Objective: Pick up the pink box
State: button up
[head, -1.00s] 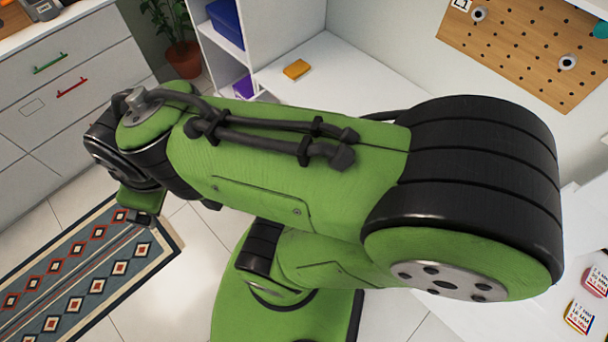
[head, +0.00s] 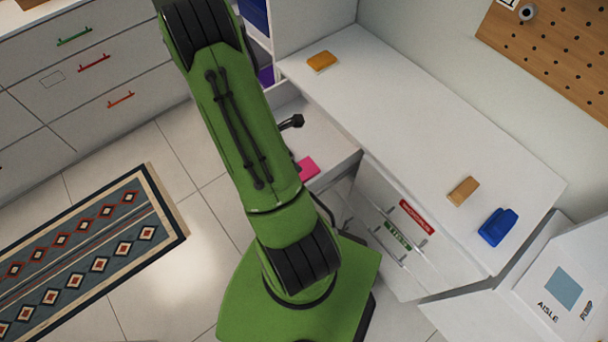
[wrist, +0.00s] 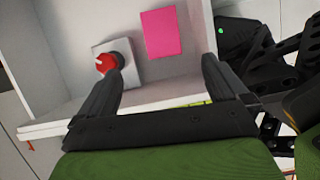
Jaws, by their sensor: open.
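The pink box (head: 307,167) lies in an open white drawer (head: 320,133) under the desk, partly hidden by my arm in the head view. In the wrist view the pink box (wrist: 161,33) lies flat on the drawer floor, beyond the fingertips and towards the right finger. My gripper (wrist: 162,62) is open with nothing between its fingers, apart from the pink box. In the head view my arm hides most of the gripper.
A grey plate with a red and black knob (wrist: 108,62) lies beside the pink box, partly behind the left finger. The drawer walls stand around them. On the desk (head: 400,120) lie an orange block (head: 322,62), a tan block (head: 463,191) and a blue object (head: 497,227).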

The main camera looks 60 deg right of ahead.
aim_at(304, 169)
jog(key=b+x, duration=0.4)
jog(key=x, duration=1.2)
jog(key=shift+s, duration=0.15)
jog(key=shift+r, duration=0.1)
jog(key=c, duration=1.1)
